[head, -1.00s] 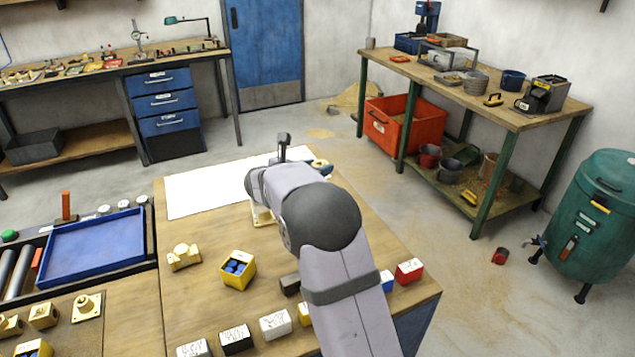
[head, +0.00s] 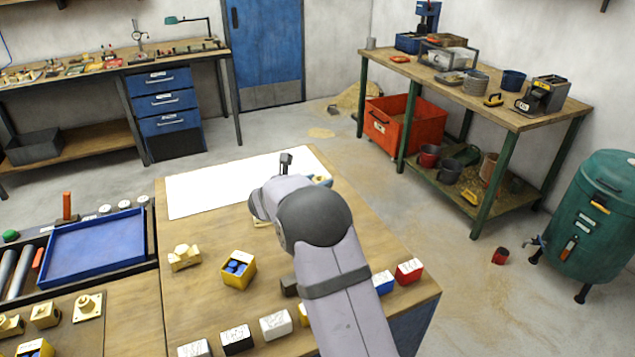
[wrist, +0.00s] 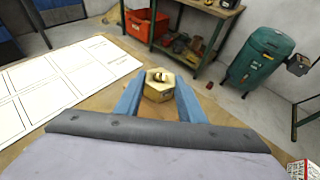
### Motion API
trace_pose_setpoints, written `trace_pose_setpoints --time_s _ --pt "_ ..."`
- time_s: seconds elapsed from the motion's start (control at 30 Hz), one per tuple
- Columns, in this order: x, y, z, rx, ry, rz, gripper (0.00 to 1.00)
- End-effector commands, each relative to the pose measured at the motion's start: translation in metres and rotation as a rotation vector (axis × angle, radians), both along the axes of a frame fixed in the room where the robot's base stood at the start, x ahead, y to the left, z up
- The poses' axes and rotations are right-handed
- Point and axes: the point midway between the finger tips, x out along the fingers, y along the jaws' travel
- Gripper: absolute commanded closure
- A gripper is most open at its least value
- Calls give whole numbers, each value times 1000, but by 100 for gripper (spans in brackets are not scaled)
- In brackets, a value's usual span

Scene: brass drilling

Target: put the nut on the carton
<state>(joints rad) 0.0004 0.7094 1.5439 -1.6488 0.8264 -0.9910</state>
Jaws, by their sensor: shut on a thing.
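The nut (wrist: 159,91) is a pale brass, six-sided piece with a round opening on top. In the wrist view it sits between the blue fingers of my gripper (wrist: 159,88), which is shut on it. In the head view my arm hides the nut and most of the gripper, near the right end of the white sheet. I cannot tell for sure which box is the carton. Small labelled boxes stand on the near part of the table: a white one (head: 275,325), a black one (head: 236,340) and a red one (head: 409,270).
The white sheet (head: 210,190) lies flat at the table's back. A yellow box (head: 238,270) with blue pieces and a brass fitting (head: 184,257) stand left of my arm. A blue tray (head: 95,248) lies further left. Floor is open beyond the table's right edge.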

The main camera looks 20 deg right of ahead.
Motion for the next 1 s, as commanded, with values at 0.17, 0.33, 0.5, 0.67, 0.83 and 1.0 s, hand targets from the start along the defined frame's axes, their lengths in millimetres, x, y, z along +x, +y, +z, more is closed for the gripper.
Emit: trace_pose_setpoints --time_s 0.17,0.33,0.5,0.67,0.83,1.0 --pt "0 0 -2 0 0 0 50" --pt "0 0 -2 0 0 0 46" --pt "0 0 -2 0 0 0 46" --pt "-2 4 2 0 -1 2 46" --pt "-14 20 10 0 -2 4 46" --pt "-31 43 22 0 -2 4 46"
